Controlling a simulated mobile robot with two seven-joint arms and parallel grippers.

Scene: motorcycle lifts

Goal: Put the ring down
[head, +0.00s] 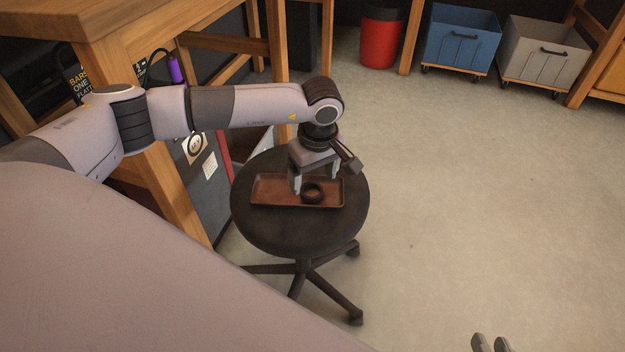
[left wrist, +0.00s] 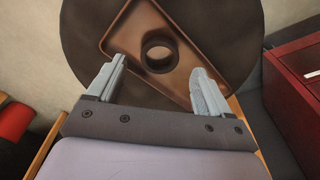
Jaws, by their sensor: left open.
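The ring (head: 312,192) is dark and round and lies flat in a shallow brown tray (head: 270,190). The tray rests on the round black seat of a stool (head: 290,237). In the left wrist view the ring (left wrist: 160,42) sits in the tray (left wrist: 185,72), ahead of and between the fingertips. My left gripper (head: 312,186) is over the tray with its fingers pointing down. It is open, and the left wrist view (left wrist: 160,75) shows a gap between the ring and both fingers. My right gripper (head: 491,343) shows only as fingertips at the bottom edge.
A wooden bench (head: 160,180) stands left of the stool. A red bin (head: 381,38), a blue crate (head: 460,40) and a grey crate (head: 545,52) stand at the back. The concrete floor right of the stool is clear.

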